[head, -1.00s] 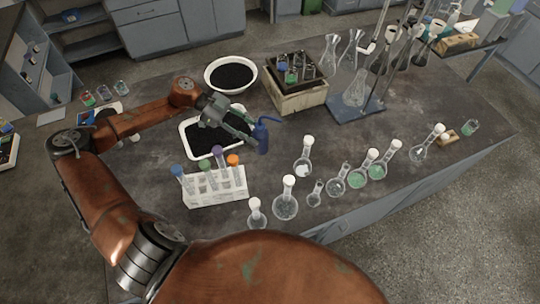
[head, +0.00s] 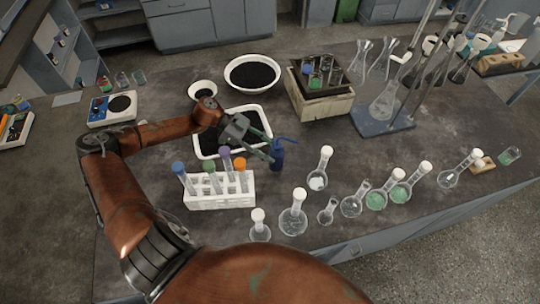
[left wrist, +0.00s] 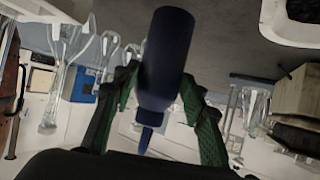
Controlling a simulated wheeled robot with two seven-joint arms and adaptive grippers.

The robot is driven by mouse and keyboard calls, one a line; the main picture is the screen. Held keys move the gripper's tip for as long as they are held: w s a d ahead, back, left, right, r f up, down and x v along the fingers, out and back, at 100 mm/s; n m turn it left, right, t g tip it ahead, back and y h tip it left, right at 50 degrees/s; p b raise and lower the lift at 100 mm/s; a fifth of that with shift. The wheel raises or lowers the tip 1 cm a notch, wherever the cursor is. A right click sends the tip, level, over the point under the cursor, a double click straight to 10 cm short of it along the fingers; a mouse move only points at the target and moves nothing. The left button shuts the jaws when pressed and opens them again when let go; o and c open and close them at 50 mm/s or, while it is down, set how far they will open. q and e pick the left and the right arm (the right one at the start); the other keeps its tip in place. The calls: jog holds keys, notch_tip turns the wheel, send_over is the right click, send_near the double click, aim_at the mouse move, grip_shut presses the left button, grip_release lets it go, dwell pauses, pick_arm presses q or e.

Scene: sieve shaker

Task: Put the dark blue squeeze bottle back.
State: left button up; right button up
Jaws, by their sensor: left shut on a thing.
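The dark blue squeeze bottle (head: 277,156) is upright in the head view, at the near right corner of the white tray of dark grains. My left gripper (head: 269,150) is shut on it from the left. In the left wrist view the bottle (left wrist: 168,58) sits between the two green fingers, its narrow nozzle between them. Its base looks close to the table, but I cannot tell whether it touches. My right gripper is not in view.
A white tube rack (head: 220,194) with several capped tubes stands to the near left. Several flasks (head: 293,222) line the near edge. The white tray (head: 203,150) lies behind my gripper, and a wooden box (head: 322,107) stands beyond. Bare table lies right of the bottle.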

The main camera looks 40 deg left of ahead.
pick_arm(q)
notch_tip(320, 180, down, 3)
jog(key=shift+c, duration=0.3)
jog(key=o, duration=0.8)
jog(key=shift+c, duration=0.2)
jog(key=v, duration=1.2)
jog(key=shift+p, duration=0.3)
